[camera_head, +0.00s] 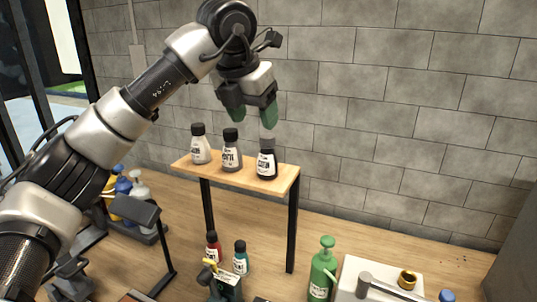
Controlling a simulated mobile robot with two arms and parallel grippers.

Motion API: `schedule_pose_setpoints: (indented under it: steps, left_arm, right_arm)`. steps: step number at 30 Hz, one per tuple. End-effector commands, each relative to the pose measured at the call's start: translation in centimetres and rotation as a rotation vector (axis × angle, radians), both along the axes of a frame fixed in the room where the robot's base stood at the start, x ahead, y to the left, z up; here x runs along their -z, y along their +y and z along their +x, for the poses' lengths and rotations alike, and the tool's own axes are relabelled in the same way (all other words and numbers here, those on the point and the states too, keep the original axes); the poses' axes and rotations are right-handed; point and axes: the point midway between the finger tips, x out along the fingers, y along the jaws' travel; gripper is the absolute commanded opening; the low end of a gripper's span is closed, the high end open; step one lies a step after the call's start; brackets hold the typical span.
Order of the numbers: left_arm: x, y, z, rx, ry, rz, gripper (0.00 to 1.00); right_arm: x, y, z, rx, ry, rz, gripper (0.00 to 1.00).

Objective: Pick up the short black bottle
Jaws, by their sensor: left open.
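A short black bottle (267,163) with a white label stands upright at the right end of the small wooden shelf (287,178). My left gripper (253,115) hangs above the shelf, fingers pointing down. It is open and empty, with its green-tipped fingers apart. The fingertips are above the bottle's cap and slightly to its left, not touching it. My right gripper is not in view.
A grey bottle (232,155) and a white bottle (200,150) with black caps stand left of the black one. Below are a red bottle (213,247), a teal bottle (240,260) and a green pump bottle (322,275). A grey block wall (400,110) is behind.

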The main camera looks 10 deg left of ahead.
Motion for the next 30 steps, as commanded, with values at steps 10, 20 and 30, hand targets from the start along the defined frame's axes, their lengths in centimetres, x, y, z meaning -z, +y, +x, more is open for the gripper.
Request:
schedule_pose_setpoints:
  steps: [10,20,30]
  left_arm:
    - [2.8,-0.9,1.5,0.003,0.004,0.000,0.63]
    - [6.3,-1.8,3.2,0.002,0.001,-0.001,0.63]
    - [6.4,-1.9,3.2,0.002,0.001,-0.001,0.45]
  right_arm:
    - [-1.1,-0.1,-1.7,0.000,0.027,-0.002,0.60]
    - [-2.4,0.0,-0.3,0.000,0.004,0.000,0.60]
    - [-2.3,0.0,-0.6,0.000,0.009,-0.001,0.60]
